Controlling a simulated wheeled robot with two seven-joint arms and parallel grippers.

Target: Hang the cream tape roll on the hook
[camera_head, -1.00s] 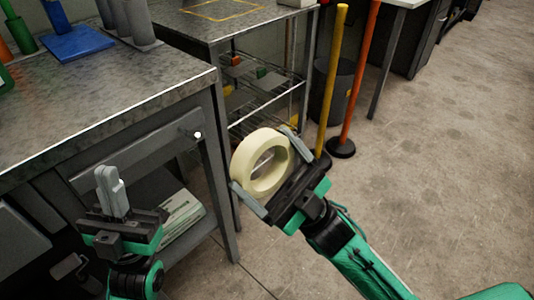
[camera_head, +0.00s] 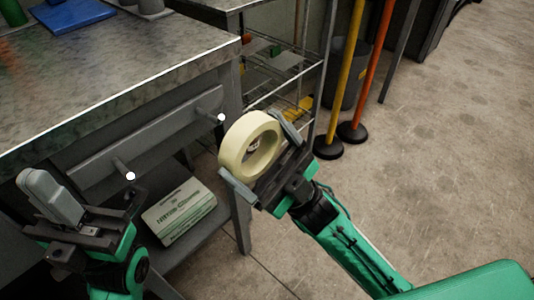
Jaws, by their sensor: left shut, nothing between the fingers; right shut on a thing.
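The cream tape roll (camera_head: 236,150) is held in my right gripper (camera_head: 258,158), whose fingers close on its outer rim. Its hole faces toward the camera and slightly right. A grey rail on the bench front bears two pegs with white tips: a right hook (camera_head: 210,120) and a left hook (camera_head: 124,170). The roll is just right of and below the right hook's tip, and the hook does not visibly pass through its hole. My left gripper (camera_head: 48,190) is shut and empty, left of the left hook.
A metal workbench (camera_head: 120,75) fills the left, with a blue tray (camera_head: 72,14) on top. A box (camera_head: 180,212) of gloves lies on its lower shelf. Yellow (camera_head: 340,80) and orange (camera_head: 368,75) posts stand behind the roll. The floor at right is clear.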

